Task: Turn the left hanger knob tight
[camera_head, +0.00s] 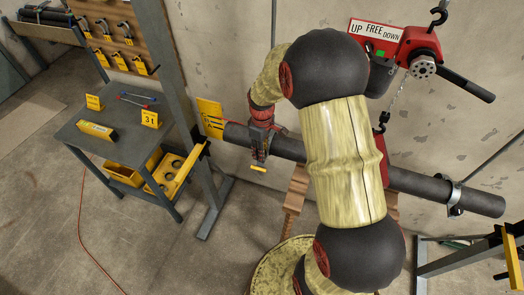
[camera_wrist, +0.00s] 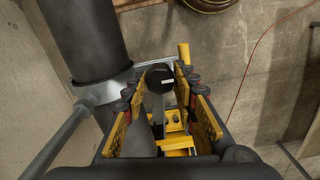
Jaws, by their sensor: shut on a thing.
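The left hanger knob (camera_wrist: 160,75) is a dark round knob in the wrist view, between the two fingertips. My gripper (camera_wrist: 158,82) is shut on it, with a yellow-padded finger on each side. A grey metal hanger band (camera_wrist: 100,92) goes around the dark pipe (camera_wrist: 85,35) beside the knob. In the head view my gripper (camera_head: 260,152) is at the left part of the pipe (camera_head: 425,188) and hides the knob and most of that hanger. A small yellow piece (camera_head: 258,168) shows just below the gripper; I cannot tell its part.
The right hanger (camera_head: 455,198) clasps the pipe near its right end. A red chain hoist (camera_head: 420,45) hangs at upper right by an UP/FREE/DOWN sign (camera_head: 376,31). A grey work cart (camera_head: 112,125) with yellow bins stands left. A red cable (camera_head: 82,225) lies on the floor.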

